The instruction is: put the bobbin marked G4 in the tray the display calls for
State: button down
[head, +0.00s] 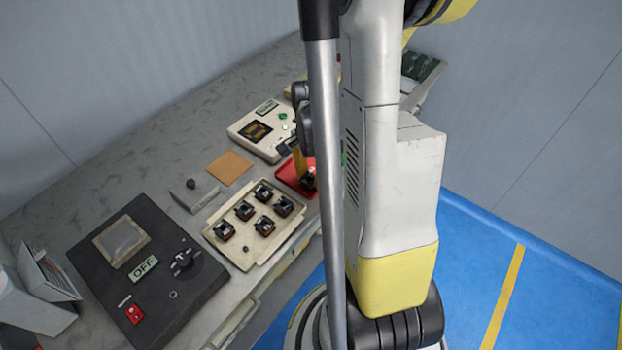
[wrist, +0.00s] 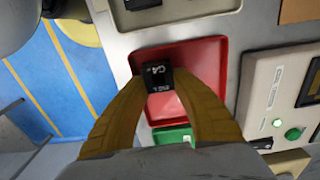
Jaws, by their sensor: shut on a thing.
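My gripper (wrist: 160,82) is shut on a black bobbin marked G4 (wrist: 157,76). In the wrist view the bobbin is over the red tray (wrist: 205,60), near its left side; I cannot tell whether it touches the tray floor. In the head view the red tray (head: 287,174) is partly hidden by my arm, and the gripper is over it. A green tray (wrist: 175,136) lies beside the red one. A cream machine with a display (head: 256,132) stands behind the red tray; its text is too small to read.
A cream holder (head: 236,251) with several black bobbins stands in front of the red tray. A dark panel marked OFF (head: 143,268) is at the left front. A brown pad (head: 229,167) and a grey tool (head: 195,196) lie on the bench (head: 130,185).

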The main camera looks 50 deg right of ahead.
aim_at(311, 177)
jog(key=shift+r, duration=0.1)
jog(key=c, duration=1.1)
grip_release()
notch_tip(311, 177, up, 12)
jog(key=p, duration=0.5)
jog(key=a+r+n+t, duration=0.2)
jog(key=a+r+n, duration=0.2)
jog(key=a, duration=0.3)
jog(key=a+r+n+t, duration=0.2)
jog(key=a+r+n, duration=0.2)
jog(key=a+n, duration=0.3)
jog(key=a+r+n+t, duration=0.3)
jog(key=a+n, duration=0.3)
jog(key=a, duration=0.2)
jog(key=shift+w+a+r, duration=0.15)
jog(key=shift+a+r, duration=0.05)
jog(key=shift+r, duration=0.2)
jog(key=shift+w+a+r, duration=0.15)
jog(key=shift+r, duration=0.2)
